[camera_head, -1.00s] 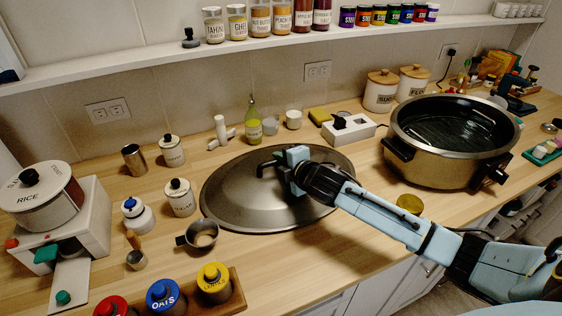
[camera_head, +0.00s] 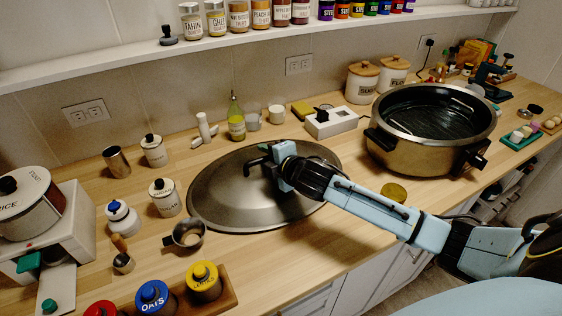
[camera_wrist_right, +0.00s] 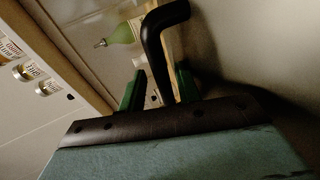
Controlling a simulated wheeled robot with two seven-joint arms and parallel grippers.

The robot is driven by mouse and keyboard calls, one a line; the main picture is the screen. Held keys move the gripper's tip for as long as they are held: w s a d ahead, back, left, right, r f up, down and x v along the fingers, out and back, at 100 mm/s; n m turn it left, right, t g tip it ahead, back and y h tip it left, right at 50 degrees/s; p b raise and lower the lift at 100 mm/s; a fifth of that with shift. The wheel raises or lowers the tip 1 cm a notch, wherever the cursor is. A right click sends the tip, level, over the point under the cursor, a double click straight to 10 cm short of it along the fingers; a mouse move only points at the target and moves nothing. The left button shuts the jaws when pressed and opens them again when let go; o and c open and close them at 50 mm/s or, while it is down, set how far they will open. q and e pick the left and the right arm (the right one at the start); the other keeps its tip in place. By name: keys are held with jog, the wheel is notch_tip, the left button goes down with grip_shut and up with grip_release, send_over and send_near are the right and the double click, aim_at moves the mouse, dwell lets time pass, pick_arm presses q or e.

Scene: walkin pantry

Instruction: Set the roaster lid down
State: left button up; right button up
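The roaster lid (camera_head: 235,205) is a wide grey metal dome with a black handle (camera_head: 257,160). It lies dome up on the wooden counter, its rim appearing to rest flat. My right gripper (camera_head: 277,168) is at the handle, above the lid. In the right wrist view, the handle (camera_wrist_right: 157,45) passes between the two green fingers (camera_wrist_right: 158,90). The fingers stand apart, with a gap showing between one finger and the handle. The roaster (camera_head: 415,150) stands uncovered at the right of the lid. My left gripper is not in view.
A metal cup (camera_head: 187,236) stands close to the lid's front left. A green bottle (camera_head: 236,122) and a white box (camera_head: 332,122) stand behind it. Canisters (camera_head: 163,197) are at left, and a jar rack (camera_head: 231,294) is in front. Bare counter lies in front of the lid.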

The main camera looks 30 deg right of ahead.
jog(key=v, duration=1.1)
jog(key=shift+d+p, duration=0.1)
jog(key=shift+p, duration=0.25)
